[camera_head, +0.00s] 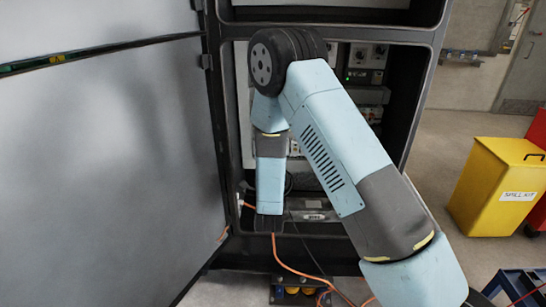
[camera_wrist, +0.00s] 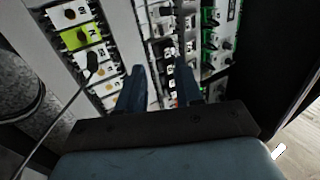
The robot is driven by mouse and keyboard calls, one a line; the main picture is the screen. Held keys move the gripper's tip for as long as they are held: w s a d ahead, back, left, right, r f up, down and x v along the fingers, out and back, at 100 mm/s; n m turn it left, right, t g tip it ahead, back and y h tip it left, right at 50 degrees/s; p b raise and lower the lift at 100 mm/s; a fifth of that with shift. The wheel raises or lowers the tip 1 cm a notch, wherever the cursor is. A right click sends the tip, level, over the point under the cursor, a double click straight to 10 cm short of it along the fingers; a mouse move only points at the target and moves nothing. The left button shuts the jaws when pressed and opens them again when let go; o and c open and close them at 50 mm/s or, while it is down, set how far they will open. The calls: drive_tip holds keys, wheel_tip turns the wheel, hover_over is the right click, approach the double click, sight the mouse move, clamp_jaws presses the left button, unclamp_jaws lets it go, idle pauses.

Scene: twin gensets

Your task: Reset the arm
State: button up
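My gripper (camera_wrist: 159,78) shows in the wrist view with two dark fingers standing apart and nothing held between them. Beyond the fingertips is a panel of switches and terminals (camera_wrist: 160,25) inside the cabinet; I cannot tell whether the fingers touch it. In the head view my light blue arm is bent, with its elbow high in front of the open cabinet (camera_head: 432,40) and its forearm hanging down inside the opening. My fingers cannot be made out in the head view.
The grey cabinet door (camera_head: 110,150) stands open on the left. An orange cable (camera_head: 290,266) runs down from the cabinet to the floor. A yellow spill kit bin (camera_head: 490,185) and a red object (camera_head: 537,130) stand at right. Some floor is clear between cabinet and bin.

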idle(0.3)
drive_tip(key=w+d+r+n+g, duration=0.2)
drive_tip(key=w+d+r, duration=0.1)
drive_tip(key=r, duration=0.2)
drive_tip(key=w+d+r+n+g, duration=0.1)
drive_tip(key=w+d+r+g, duration=0.15)
drive_tip(key=r, duration=0.25)
drive_tip(key=s+d+r+n+g+y, duration=0.35)
drive_tip(key=s+d+r+n, duration=0.2)
drive_tip(key=r, duration=0.25)
drive_tip(key=s+d+r+n+g+h, duration=0.1)
drive_tip(key=s+d+n+g, duration=0.2)
drive_tip(key=s, duration=0.8)
drive_tip(key=s+d+r+n+g, duration=0.2)
drive_tip(key=s+d, duration=0.4)
drive_tip(key=s, duration=0.5)
drive_tip(key=s+d+r+n+g+h, duration=0.1)
drive_tip(key=s+d+n+g, duration=0.3)
drive_tip(key=s, duration=0.7)
drive_tip(key=shift+d+r+n+g+h, duration=0.35)
drive_tip(key=shift+d+r+n, duration=0.1)
drive_tip(key=shift+d, duration=0.1)
drive_tip(key=shift+s, duration=0.2)
